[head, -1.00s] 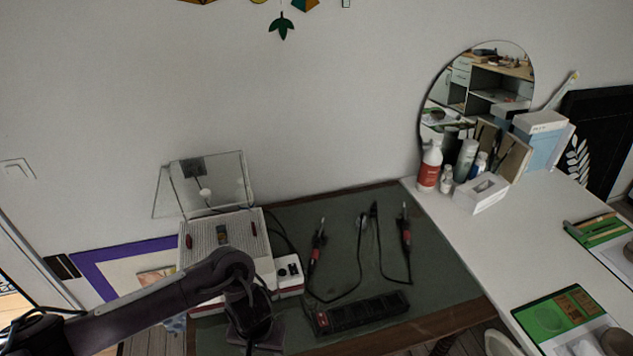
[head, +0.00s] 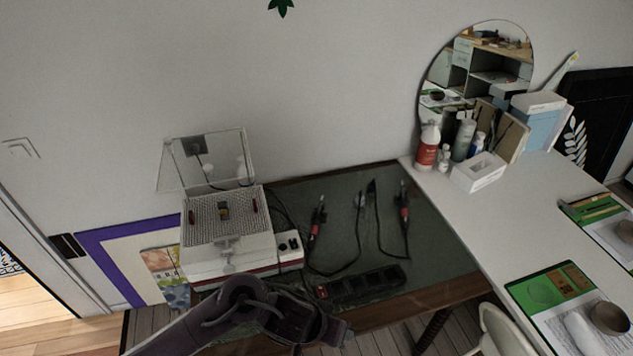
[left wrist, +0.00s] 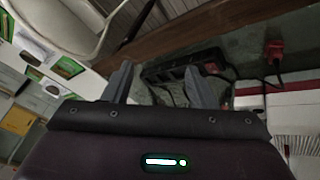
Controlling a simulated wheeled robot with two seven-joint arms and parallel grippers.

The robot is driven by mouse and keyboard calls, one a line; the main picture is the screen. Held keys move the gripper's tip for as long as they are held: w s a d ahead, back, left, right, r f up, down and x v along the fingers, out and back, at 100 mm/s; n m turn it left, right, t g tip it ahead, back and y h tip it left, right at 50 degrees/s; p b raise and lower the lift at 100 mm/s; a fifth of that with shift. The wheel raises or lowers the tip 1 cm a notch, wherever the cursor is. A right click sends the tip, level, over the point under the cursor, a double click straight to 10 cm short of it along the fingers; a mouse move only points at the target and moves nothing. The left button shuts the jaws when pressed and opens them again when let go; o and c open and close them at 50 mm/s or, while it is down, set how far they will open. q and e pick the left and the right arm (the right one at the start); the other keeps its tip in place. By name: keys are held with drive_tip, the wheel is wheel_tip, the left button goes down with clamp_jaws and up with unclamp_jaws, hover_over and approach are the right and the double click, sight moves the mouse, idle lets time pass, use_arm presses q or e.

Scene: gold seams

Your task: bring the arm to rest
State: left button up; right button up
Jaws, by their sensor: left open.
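My left arm comes in at the bottom of the head view and reaches to the front edge of the green-topped table (head: 330,215). My left gripper (left wrist: 158,84) shows in the left wrist view with its two grey fingers apart and nothing between them. Its fingertips are not clear in the head view. Beyond the fingers, in the left wrist view, are the table's wooden edge and a black power strip (left wrist: 190,72). My right gripper is in neither view.
A white box-shaped device with a raised clear lid (head: 228,225) stands at the table's left. Two cabled tools with red parts (head: 316,222) lie mid-table. The power strip (head: 360,287) is near the front. A white table (head: 510,215) with bottles stands right, with a white chair (head: 500,335) before it.

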use_arm(q)
drive_tip(key=w+a+r+n+t, duration=0.1)
drive_tip(key=w+a+r+t, duration=0.15)
drive_tip(key=a+r, duration=0.4)
drive_tip(key=s+a+f+n+g+y, duration=0.1)
drive_tip(key=s+a+y, duration=0.1)
drive_tip(key=s+a, duration=0.45)
drive_tip(key=s+a+n+g+y, duration=0.1)
drive_tip(key=s+a+y, duration=0.15)
drive_tip(key=a, duration=0.75)
wheel_tip(320, 180, down, 34)
drive_tip(key=s+g+b, duration=0.2)
drive_tip(key=s+b, duration=0.1)
drive_tip(key=b, duration=0.2)
drive_tip(key=s+a+f+b, duration=0.3)
drive_tip(key=s+f+b, duration=0.1)
drive_tip(key=s+f, duration=1.5)
wheel_tip(320, 180, down, 3)
drive_tip(key=shift+m+g, duration=0.3)
drive_tip(key=shift+g, duration=0.05)
